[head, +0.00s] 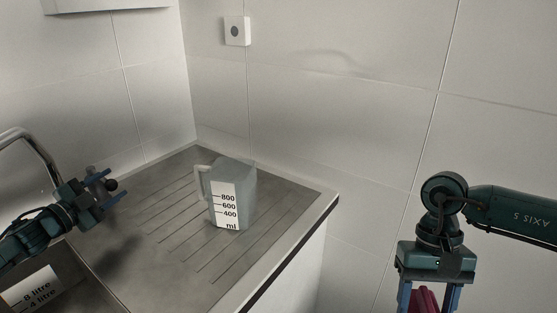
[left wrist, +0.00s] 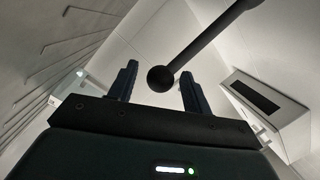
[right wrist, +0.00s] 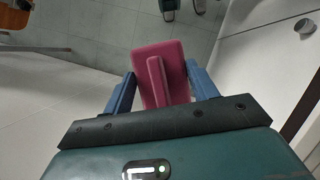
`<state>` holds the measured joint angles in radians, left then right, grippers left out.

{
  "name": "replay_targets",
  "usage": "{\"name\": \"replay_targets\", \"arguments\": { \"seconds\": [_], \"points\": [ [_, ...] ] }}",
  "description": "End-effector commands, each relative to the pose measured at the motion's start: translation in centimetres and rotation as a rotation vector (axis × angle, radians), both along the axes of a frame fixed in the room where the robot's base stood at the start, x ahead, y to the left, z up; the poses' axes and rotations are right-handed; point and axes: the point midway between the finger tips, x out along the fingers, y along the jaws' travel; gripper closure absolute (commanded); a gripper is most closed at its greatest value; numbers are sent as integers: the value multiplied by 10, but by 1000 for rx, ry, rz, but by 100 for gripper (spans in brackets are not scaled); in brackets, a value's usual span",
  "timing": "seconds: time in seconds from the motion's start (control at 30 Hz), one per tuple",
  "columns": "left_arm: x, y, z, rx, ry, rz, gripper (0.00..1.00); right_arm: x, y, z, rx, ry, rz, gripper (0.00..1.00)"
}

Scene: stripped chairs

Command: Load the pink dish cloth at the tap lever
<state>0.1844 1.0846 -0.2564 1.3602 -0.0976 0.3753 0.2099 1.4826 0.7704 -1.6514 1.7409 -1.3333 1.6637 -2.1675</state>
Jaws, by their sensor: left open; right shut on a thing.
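My left gripper (head: 108,185) is open beside the tap. The tap lever (left wrist: 208,42), a dark rod with a ball end, shows in the left wrist view with its ball between the two fingertips. I cannot tell whether a finger touches it. In the head view the dark ball (head: 111,185) sits at the fingers, and the rest of the lever is mostly hidden by the gripper. My right gripper (right wrist: 160,70) is shut on the pink dish cloth (right wrist: 158,88), held away to the right of the counter. The cloth also shows at the bottom of the head view (head: 424,302).
A curved metal tap spout (head: 38,150) is at the left. A grey measuring jug (head: 240,190) stands on the ribbed draining board (head: 175,225). The sink, with a litre-marked container (head: 32,290), is at lower left. Tiled walls close the back; the counter edge (head: 280,255) is right of the jug.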

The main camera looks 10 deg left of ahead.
Motion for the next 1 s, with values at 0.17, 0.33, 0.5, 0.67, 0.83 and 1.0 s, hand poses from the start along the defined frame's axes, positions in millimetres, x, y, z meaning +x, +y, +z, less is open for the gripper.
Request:
{"name": "replay_targets", "arguments": {
  "seconds": [0.17,0.33,0.5,0.67,0.83,1.0],
  "points": [
    [8,-3,1,1,-1,-1,51,0,0,1,0,0,0,60],
    [10,-3,0,1,1,-1,51,0,0,1,0,0,0,60],
    [10,-3,0,1,1,-1,52,0,0,1,0,0,0,60],
    [10,-3,0,1,0,-1,65,0,0,1,0,0,0,60],
    [10,-3,0,1,0,-1,79,0,0,1,0,0,0,60],
    [10,-3,0,1,1,-2,93,0,0,1,0,0,0,60]
  ]
}}
